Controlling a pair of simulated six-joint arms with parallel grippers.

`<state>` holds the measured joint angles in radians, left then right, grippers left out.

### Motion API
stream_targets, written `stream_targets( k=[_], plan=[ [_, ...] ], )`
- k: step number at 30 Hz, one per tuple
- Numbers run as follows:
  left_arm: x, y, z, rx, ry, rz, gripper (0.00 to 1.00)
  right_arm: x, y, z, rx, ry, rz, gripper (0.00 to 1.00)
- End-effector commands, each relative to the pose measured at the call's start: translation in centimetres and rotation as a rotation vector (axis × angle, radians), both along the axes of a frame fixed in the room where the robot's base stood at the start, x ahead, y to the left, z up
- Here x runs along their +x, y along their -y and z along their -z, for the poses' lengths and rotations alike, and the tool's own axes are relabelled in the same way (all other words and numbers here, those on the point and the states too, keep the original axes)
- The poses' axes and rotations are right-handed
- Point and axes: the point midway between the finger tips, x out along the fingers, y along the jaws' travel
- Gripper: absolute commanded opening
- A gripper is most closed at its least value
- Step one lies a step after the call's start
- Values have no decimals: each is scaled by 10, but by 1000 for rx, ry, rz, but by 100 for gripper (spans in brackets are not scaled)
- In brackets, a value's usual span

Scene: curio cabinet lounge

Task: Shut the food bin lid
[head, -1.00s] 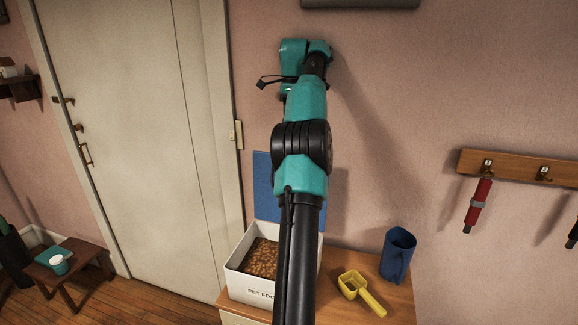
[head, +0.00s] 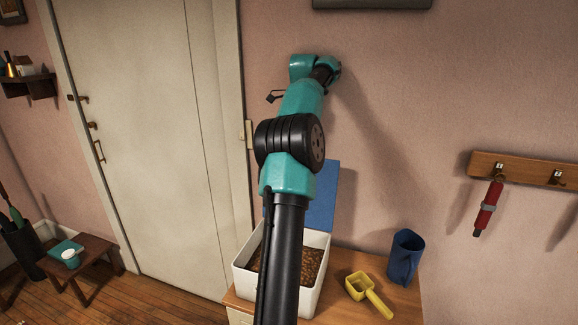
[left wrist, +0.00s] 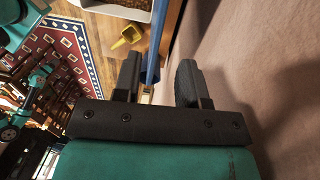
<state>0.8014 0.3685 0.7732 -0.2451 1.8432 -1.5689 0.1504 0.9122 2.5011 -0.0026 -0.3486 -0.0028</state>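The food bin (head: 320,285) is a white box of brown pellets on the wooden cabinet top. Its blue lid (head: 322,195) stands open, upright near the wall, partly hidden by my left arm. In the head view my left arm rises in front of the bin and its gripper is hidden. In the left wrist view my left gripper (left wrist: 160,82) is open and empty, close to the wall. The lid's edge (left wrist: 158,45) shows beyond the gap between its fingers; I cannot tell whether they touch. My right gripper is not in view.
A hook rail (head: 520,170) with a red hanging item (head: 487,208) is on the right wall. A white door (head: 140,140) is at left.

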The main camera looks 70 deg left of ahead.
Motion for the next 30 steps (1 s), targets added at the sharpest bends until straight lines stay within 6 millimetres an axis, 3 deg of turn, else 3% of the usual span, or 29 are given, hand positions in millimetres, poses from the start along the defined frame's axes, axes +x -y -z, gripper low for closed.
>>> stream_targets(
  k=[30],
  plan=[
    [0,14,126,-2,0,11,38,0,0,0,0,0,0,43]
  ],
)
